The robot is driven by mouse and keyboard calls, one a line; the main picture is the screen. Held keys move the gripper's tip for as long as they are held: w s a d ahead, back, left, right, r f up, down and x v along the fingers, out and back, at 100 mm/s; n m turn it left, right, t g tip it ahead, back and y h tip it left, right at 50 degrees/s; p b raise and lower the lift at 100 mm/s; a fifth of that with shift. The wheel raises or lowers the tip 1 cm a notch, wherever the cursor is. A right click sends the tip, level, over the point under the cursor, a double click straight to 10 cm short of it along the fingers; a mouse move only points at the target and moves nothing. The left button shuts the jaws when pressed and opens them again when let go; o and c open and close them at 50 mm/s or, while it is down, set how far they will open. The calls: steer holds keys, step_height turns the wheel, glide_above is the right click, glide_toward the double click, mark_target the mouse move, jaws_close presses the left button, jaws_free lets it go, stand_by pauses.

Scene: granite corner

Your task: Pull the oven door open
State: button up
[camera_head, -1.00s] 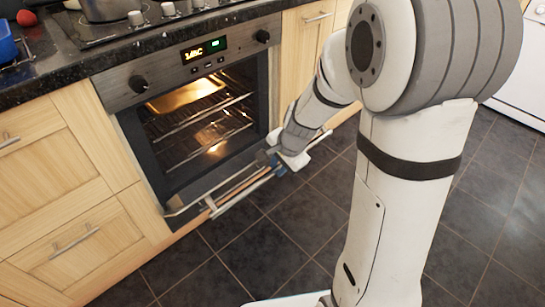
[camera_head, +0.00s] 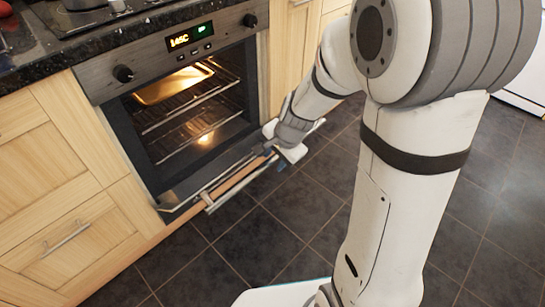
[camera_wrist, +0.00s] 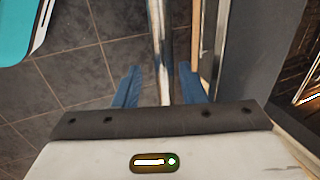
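The oven (camera_head: 190,100) has a lit interior, and its door (camera_head: 215,180) is tilted down and outward, well open, seen nearly along its edge in the head view. The silver handle bar (camera_head: 240,183) runs along the door's outer side. My gripper (camera_head: 278,163) is at the right part of this bar. In the wrist view the bar (camera_wrist: 160,50) passes between my two blue fingers (camera_wrist: 160,88). The fingers stand apart, with a visible gap on each side of the bar, so my gripper looks open around it. The exact fingertip contact is hidden in the head view.
Wooden cabinets (camera_head: 65,215) flank the oven on the left, with a bar handle on the drawer. The dark worktop (camera_head: 40,65) with a hob and pot lies above. Dark tiled floor (camera_head: 240,250) in front of the door is clear. A white appliance (camera_head: 520,75) stands far right.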

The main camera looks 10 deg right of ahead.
steer(key=shift+r+p, duration=0.3)
steer(key=shift+r, duration=0.15)
steer(key=p+v, duration=0.3)
steer(key=v, duration=0.4)
steer(key=shift+s+f, duration=0.1)
steer(key=shift+c, duration=0.4)
